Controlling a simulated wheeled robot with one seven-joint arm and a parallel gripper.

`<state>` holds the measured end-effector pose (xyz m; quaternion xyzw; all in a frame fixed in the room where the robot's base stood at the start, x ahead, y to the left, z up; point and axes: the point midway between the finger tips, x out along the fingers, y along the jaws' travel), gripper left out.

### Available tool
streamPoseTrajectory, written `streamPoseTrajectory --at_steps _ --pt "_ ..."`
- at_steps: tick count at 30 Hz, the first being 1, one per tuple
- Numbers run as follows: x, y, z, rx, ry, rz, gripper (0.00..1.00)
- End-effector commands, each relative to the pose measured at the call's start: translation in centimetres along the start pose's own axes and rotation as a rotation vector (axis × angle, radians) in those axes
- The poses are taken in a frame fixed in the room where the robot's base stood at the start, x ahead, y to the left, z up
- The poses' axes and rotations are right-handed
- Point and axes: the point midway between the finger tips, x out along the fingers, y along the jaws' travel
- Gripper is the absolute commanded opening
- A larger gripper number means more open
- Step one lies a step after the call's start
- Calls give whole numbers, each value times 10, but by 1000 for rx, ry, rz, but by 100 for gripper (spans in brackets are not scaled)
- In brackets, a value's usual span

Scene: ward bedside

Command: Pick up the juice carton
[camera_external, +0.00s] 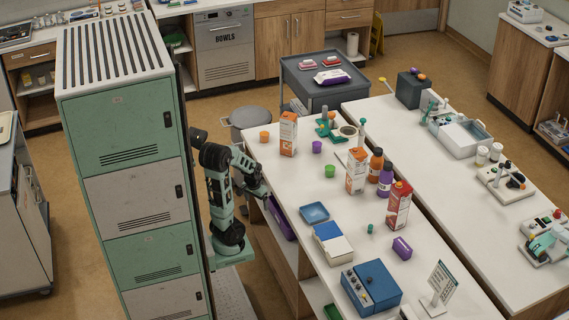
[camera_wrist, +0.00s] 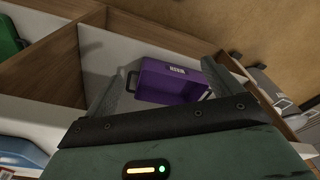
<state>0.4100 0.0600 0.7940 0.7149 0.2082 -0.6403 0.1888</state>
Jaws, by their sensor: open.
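Three juice cartons stand upright on the white counter in the external view: one at the back left (camera_external: 288,134), one in the middle (camera_external: 356,171) and one with a red cap farther right (camera_external: 398,208). I cannot tell which one the task means. My gripper (camera_external: 264,192) is at the counter's left edge, apart from all the cartons. In the wrist view my gripper (camera_wrist: 163,72) is open with nothing between its fingers. That view looks into the shelves under the counter, and no carton shows there.
A purple bin (camera_wrist: 170,82) sits on the shelf beyond my fingers. The counter (camera_external: 268,158) also holds orange and purple bottles (camera_external: 376,165), cups, a blue tray (camera_external: 314,212) and a blue device (camera_external: 371,287). A tall green locker (camera_external: 130,150) stands left of my arm.

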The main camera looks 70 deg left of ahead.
Motion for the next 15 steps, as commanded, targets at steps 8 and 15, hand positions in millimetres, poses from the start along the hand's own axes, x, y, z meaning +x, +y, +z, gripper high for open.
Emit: streamPoseTrajectory --at_steps 8,15 --pt "-65 32 -54 245 248 61 91" --pt "-78 92 -126 289 420 42 91"
